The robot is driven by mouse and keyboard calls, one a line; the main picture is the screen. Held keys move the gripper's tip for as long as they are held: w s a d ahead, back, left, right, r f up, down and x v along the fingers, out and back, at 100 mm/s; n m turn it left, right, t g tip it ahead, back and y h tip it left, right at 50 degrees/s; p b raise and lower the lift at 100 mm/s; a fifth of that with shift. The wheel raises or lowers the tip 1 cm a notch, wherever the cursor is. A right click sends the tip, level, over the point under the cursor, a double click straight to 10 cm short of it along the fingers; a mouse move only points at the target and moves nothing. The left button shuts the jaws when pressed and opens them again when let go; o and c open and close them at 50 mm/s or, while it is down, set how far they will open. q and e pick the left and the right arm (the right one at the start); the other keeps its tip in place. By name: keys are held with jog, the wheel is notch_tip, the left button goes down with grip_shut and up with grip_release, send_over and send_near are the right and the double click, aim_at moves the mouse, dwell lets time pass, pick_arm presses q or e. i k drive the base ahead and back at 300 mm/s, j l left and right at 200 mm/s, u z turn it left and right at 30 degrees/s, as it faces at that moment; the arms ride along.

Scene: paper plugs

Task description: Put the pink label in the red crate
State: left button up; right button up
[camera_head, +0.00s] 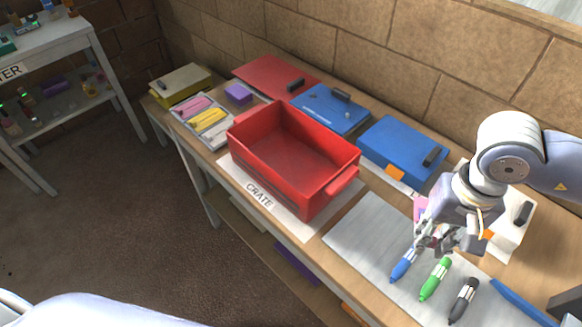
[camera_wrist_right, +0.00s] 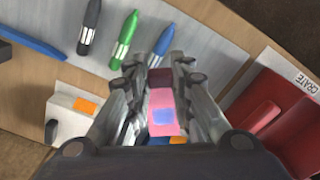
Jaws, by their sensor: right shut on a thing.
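The pink label (camera_wrist_right: 163,100), with a blue patch on it, is between the fingers of my right gripper (camera_wrist_right: 160,70) in the right wrist view. In the head view, part of the pink label (camera_head: 420,206) shows beside the right gripper (camera_head: 438,240), whose fingers hide the rest. The right gripper is shut on the label, above the grey mat and close to the pens. The red crate (camera_head: 262,178) stands open and empty left of the gripper, on a white sheet marked CRATE. Its red wall also shows at the right of the wrist view (camera_wrist_right: 285,90). My left gripper is not in view.
Blue (camera_head: 403,262), green (camera_head: 435,278) and black (camera_head: 464,299) pens lie on the grey mat (camera_head: 365,245). Blue binders (camera_head: 400,145) and a red folder (camera_head: 270,72) lie behind the crate. A tray (camera_head: 196,122) with pink and yellow items is left of it.

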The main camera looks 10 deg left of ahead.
aim_at(284, 162)
jog(key=i+j, duration=0.1)
jog(key=j, duration=0.3)
jog(key=i+j, duration=0.15)
jog(key=j, duration=0.25)
jog(key=i+j, duration=0.1)
jog(key=j, duration=0.35)
jog(key=i+j, duration=0.1)
jog(key=j, duration=0.3)
jog(key=i+j+z, duration=0.1)
jog(key=j, duration=0.3)
